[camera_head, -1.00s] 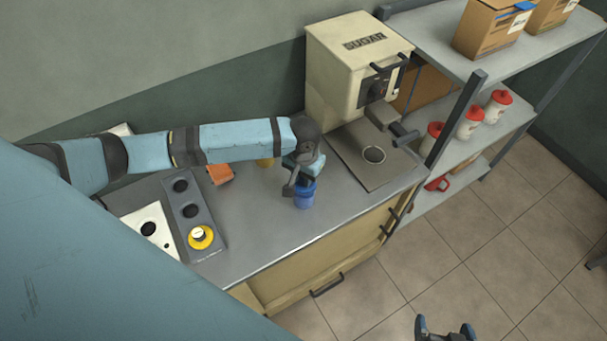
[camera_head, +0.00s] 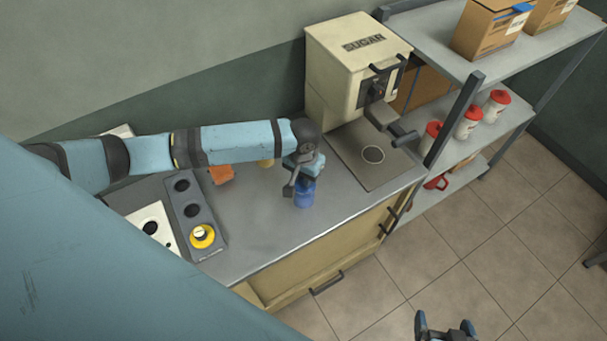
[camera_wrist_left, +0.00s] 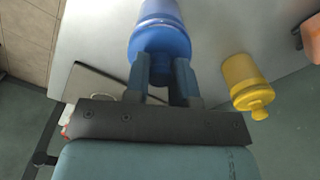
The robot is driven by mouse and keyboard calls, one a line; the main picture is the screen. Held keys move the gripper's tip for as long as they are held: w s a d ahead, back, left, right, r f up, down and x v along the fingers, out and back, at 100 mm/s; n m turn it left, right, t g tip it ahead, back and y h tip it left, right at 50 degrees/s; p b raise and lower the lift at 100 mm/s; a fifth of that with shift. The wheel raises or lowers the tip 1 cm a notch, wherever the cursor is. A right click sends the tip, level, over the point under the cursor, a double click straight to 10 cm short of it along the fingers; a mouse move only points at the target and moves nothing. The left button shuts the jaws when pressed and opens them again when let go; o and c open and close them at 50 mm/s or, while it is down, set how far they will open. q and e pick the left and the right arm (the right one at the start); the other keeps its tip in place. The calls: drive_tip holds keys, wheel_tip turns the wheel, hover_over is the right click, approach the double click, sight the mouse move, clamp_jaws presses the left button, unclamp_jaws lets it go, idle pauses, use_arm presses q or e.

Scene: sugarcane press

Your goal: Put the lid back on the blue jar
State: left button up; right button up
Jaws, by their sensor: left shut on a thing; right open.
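The blue jar (camera_head: 305,199) stands upright on the grey counter, right under my left gripper (camera_head: 292,187). In the left wrist view my left gripper (camera_wrist_left: 164,75) is shut on the blue lid (camera_wrist_left: 160,42), its two fingers either side of the narrow part at the top. The paler blue jar body (camera_wrist_left: 160,8) lies straight beyond the lid, in line with it. They look to meet, but I cannot tell whether the lid is fully seated. My right gripper (camera_head: 445,328) is open and empty over the tiled floor, at the bottom of the head view.
A yellow jar (camera_wrist_left: 240,78) stands beside the blue one, mostly behind my arm in the head view. An orange item (camera_head: 221,174) and a grey holder (camera_head: 192,210) with a yellow-rimmed piece (camera_head: 202,237) are to the left. The sugar press (camera_head: 350,60) stands right. Front counter is clear.

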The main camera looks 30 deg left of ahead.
use_arm(q)
drive_tip(key=shift+f+p, duration=0.15)
drive_tip(key=shift+p, duration=0.9)
idle(1.2)
drive_tip(key=o, duration=1.5)
drive_tip(key=shift+c, duration=0.2)
drive_tip(key=shift+r+p, duration=0.7)
drive_tip(key=shift+r, duration=2.8)
clamp_jaws()
